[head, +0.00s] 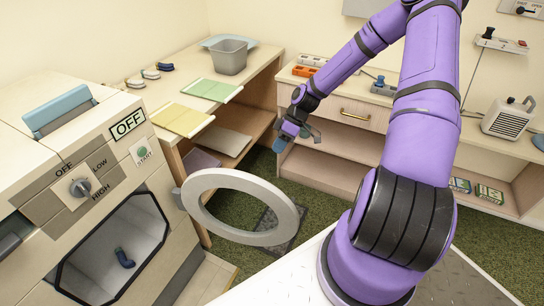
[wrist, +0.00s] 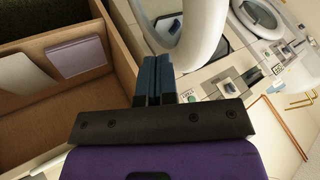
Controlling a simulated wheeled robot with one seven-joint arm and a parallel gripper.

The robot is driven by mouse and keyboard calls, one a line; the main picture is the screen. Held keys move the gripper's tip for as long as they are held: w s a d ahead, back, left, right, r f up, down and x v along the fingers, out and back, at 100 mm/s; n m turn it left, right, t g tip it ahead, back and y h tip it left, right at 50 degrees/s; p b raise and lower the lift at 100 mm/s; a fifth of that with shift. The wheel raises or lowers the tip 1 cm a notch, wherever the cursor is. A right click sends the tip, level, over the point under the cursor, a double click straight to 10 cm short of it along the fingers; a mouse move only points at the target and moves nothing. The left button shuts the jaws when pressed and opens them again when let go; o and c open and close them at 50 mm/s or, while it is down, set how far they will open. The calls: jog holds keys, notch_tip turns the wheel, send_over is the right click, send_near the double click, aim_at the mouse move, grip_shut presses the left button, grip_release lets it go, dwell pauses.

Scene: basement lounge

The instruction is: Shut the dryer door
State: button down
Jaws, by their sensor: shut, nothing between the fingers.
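My gripper (head: 279,146) is shut and empty, beyond the door in the head view, near the shelf unit. In the wrist view, my blue fingertips (wrist: 153,68) are pressed together beside the ring door (wrist: 197,40). I cannot tell whether they touch it.
A wooden shelf unit (head: 262,85) with folded cloths and a grey bin (head: 229,57) stands beyond the dryer. A cabinet (head: 330,170) runs along the back wall. Green carpet (head: 262,172) lies between, with a dark grate (head: 290,225) near the door.

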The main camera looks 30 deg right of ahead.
jog(key=s+a+f, duration=0.3)
jog(key=a+f, duration=0.4)
jog(key=a, duration=0.1)
jog(key=shift+s, duration=0.15)
jog(key=shift+a, duration=0.15)
